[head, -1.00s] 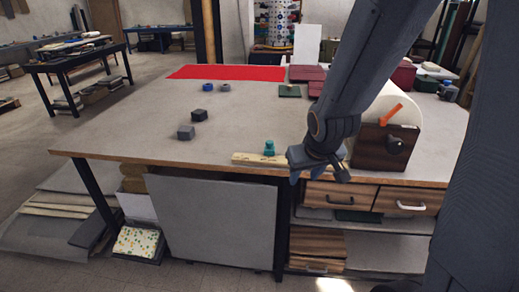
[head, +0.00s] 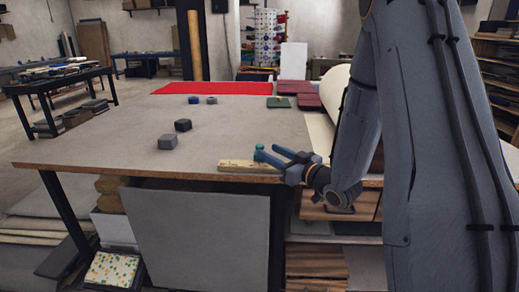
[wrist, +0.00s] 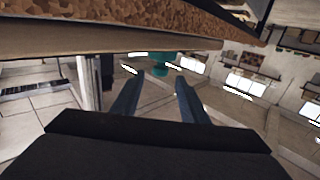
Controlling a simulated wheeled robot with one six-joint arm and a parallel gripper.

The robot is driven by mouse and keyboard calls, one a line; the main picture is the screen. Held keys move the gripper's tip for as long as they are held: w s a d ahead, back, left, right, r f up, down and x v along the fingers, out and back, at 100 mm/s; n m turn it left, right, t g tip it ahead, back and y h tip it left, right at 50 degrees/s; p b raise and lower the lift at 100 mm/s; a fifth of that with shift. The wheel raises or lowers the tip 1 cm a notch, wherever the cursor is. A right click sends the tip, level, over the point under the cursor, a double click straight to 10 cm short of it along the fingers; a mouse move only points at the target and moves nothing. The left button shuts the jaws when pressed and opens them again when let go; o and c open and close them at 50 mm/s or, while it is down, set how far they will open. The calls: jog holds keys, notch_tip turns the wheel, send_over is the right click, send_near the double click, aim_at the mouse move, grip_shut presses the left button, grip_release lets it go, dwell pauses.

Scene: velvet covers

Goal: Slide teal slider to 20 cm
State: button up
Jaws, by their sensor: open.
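The teal slider (head: 260,152) is a small knob upright on a pale wooden ruler (head: 235,166) along the table's front edge. It is near the ruler's right end as far as I see; my gripper hides what lies further right. My gripper (head: 267,153) is open, and its dark blue fingers reach left toward the slider. In the wrist view the teal slider (wrist: 160,70) shows just beyond and between the fingertips of my gripper (wrist: 158,83). I cannot tell whether a finger touches it. The ruler's scale marks are too small to read.
The grey tabletop (head: 120,135) has two dark blocks (head: 174,132), blue rings (head: 202,100) and a red cloth (head: 215,88) behind. A cream roll (head: 328,110) stands right, partly behind my arm. A grey panel (head: 200,235) leans below the front edge.

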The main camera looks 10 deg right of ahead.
aim_at(262, 148)
jog(key=p+x, duration=0.1)
jog(key=x, duration=0.5)
jog(key=shift+w+a, duration=0.1)
jog(key=shift+w, duration=0.05)
grip_shut()
